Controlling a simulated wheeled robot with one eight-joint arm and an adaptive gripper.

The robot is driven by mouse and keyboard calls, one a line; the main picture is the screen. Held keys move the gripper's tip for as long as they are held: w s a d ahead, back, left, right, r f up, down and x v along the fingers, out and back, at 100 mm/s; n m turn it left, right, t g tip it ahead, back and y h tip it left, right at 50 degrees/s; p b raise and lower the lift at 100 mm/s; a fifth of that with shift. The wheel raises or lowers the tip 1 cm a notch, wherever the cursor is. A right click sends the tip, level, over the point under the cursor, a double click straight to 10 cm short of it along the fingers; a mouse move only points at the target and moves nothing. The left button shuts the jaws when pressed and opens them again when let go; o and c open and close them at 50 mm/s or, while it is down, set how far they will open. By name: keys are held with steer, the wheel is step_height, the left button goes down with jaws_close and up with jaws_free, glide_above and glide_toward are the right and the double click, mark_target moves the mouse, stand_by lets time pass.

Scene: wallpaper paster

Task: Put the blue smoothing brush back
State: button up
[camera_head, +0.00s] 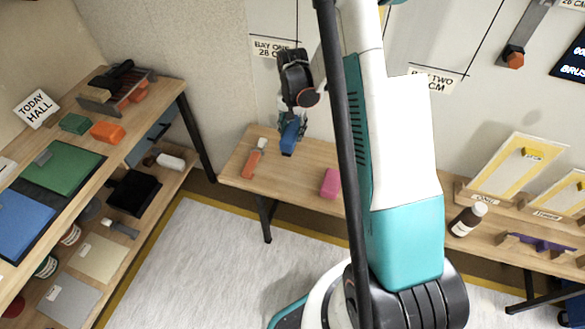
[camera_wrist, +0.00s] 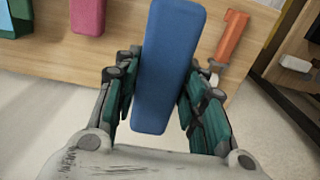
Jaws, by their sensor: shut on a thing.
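The blue smoothing brush (camera_wrist: 165,70) is a long rounded blue block. In the wrist view it stands lengthwise between the two teal-padded fingers of my gripper (camera_wrist: 162,108), which is shut on it. In the head view the brush (camera_head: 290,138) hangs from my gripper (camera_head: 293,118) over the left part of the wooden bench (camera_head: 292,178). I cannot tell whether the brush touches the bench. Its bristles are not visible.
An orange-handled tool (camera_head: 254,158) lies on the bench just left of the brush, and a pink block (camera_head: 331,183) lies to its right. A shelf unit (camera_head: 165,92) with several tools stands at left.

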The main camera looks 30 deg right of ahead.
step_height(320, 180, down, 18)
steer(key=b, duration=0.6)
steer(key=shift+c, duration=0.5)
steer(key=o, duration=1.2)
